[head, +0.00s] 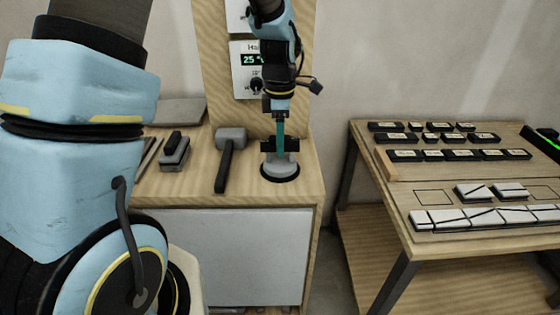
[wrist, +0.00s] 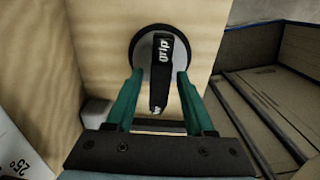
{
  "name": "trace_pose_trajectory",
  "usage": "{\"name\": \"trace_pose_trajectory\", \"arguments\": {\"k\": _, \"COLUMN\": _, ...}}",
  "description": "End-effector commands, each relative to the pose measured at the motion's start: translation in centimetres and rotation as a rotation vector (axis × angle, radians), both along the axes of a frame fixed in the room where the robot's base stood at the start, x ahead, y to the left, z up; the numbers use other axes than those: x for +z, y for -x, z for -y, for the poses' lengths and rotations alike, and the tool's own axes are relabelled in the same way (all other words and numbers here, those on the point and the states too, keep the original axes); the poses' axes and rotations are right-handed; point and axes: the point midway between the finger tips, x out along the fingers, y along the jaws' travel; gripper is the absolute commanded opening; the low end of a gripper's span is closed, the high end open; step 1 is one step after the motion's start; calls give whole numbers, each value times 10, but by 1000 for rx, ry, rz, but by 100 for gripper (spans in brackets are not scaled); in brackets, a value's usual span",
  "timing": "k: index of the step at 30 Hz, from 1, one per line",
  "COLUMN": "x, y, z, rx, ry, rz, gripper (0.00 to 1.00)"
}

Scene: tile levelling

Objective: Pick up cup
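The cup, a grey suction cup (head: 281,170) with a black base and black handle, stands upright on the wooden bench, right of a mallet. In the wrist view its black handle (wrist: 162,70), marked "grip", runs over the round grey disc. My gripper (head: 281,150) points straight down at the cup from above. In the wrist view its green fingers (wrist: 160,80) are apart, one on each side of the handle, with visible gaps between. The gripper holds nothing. The exact height of the fingertips along the handle is hard to tell.
A grey-headed mallet (head: 228,150) and a grey-and-black block tool (head: 174,150) lie to the left on the bench (head: 240,195). A panel with a display (head: 250,65) stands behind. A second table (head: 400,190) at right carries black labelled blocks and pale tiles.

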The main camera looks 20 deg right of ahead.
Motion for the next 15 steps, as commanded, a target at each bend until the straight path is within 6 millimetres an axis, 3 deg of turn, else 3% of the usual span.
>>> {"name": "trace_pose_trajectory", "arguments": {"k": 2, "x": 0, "y": 0, "z": 0, "rx": 0, "ry": 0, "rz": 0, "gripper": 43}}
{"name": "trace_pose_trajectory", "arguments": {"k": 13, "x": 0, "y": 0, "z": 0, "rx": 0, "ry": 0, "rz": 0, "gripper": 2}}
{"name": "trace_pose_trajectory", "arguments": {"k": 15, "x": 0, "y": 0, "z": 0, "rx": 0, "ry": 0, "rz": 0, "gripper": 0}}
